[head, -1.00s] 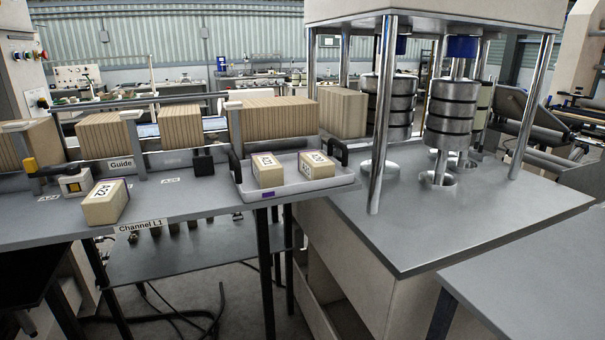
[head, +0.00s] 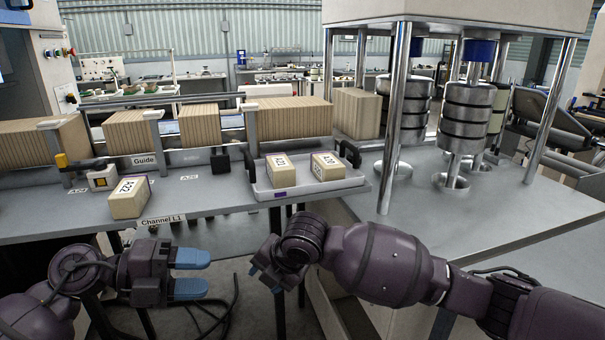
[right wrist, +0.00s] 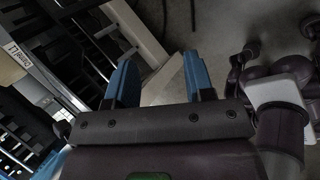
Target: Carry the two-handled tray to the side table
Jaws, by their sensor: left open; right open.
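The light grey tray (head: 312,188) rests on the grey conveyor table at its right end. It has a black handle at each end and holds two tan labelled blocks, a left one (head: 281,172) and a right one (head: 328,167). My left gripper (head: 200,273) is open and empty, below and left of the tray, in front of the table edge. My right gripper (head: 263,272) is below the tray's front edge, apart from it. In the right wrist view its blue fingers (right wrist: 160,80) are spread with nothing between them. I cannot tell which surface is the side table.
A loose block (head: 129,198) sits on the conveyor table (head: 195,203), left of the tray. Rows of upright tan packs (head: 290,117) stand behind. A press with steel columns (head: 395,120) stands right of the tray on a grey top (head: 470,225).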

